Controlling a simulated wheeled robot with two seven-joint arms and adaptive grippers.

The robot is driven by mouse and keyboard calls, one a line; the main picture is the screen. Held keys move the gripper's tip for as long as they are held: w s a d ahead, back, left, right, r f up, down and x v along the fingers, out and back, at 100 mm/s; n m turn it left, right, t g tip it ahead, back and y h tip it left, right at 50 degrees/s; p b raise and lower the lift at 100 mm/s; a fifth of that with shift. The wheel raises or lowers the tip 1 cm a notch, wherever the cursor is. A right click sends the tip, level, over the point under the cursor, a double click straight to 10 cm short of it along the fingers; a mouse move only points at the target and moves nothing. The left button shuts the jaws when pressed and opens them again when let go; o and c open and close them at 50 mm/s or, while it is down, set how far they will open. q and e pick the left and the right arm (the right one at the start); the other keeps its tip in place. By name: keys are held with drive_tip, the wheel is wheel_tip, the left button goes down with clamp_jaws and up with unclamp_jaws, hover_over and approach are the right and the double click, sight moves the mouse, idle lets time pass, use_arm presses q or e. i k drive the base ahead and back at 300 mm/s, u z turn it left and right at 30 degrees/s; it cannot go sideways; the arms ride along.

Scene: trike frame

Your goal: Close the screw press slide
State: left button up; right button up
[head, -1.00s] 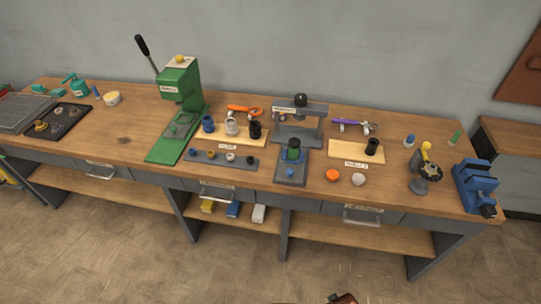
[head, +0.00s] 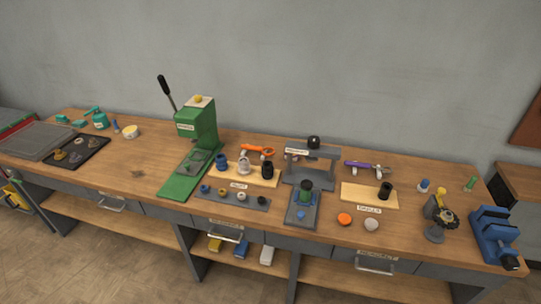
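The screw press (head: 311,163) is a grey frame with a black knob on top, standing near the middle of the workbench. Its grey slide (head: 301,210) is drawn out toward the bench's front edge. A dark green and black cylinder (head: 306,191) stands on the slide, with a small blue piece (head: 301,216) in front of it. Neither of my grippers is in view.
A green lever press (head: 195,139) stands to the left of the screw press. Wooden boards (head: 358,199) with small parts flank it. An orange disc (head: 344,219) and a white disc lie to the right, and a blue vise (head: 493,234) is at the right end.

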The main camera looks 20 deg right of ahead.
sight(300, 214)
drive_tip(key=z, duration=0.35)
drive_tip(key=i, duration=0.85)
drive_tip(key=u, duration=0.35)
